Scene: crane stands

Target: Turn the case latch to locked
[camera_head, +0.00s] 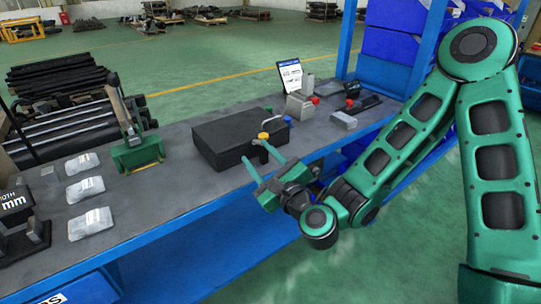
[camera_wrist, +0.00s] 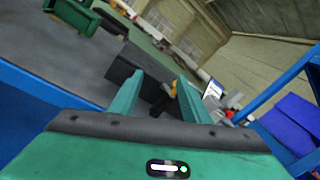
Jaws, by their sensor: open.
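The black case (camera_head: 225,138) lies on the grey workbench, and its dark body also shows in the wrist view (camera_wrist: 122,80). A yellow knob (camera_head: 263,136), which looks like the latch, is at the case's right side; in the wrist view the yellow part (camera_wrist: 173,88) shows between my fingers, nearer the right one. My gripper (camera_head: 253,150) is open and empty at the case's near right edge. Its two green fingers also show in the wrist view (camera_wrist: 160,79). I cannot tell whether a finger touches the knob, nor the latch's setting.
Blue and red knobs and a grey block (camera_head: 300,107) stand behind, right of the case. A sign (camera_head: 289,76) stands at the back. A green-based tool (camera_head: 138,152) and several clear packets (camera_head: 85,188) lie to the left. A blue rack post (camera_head: 347,40) rises at the right.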

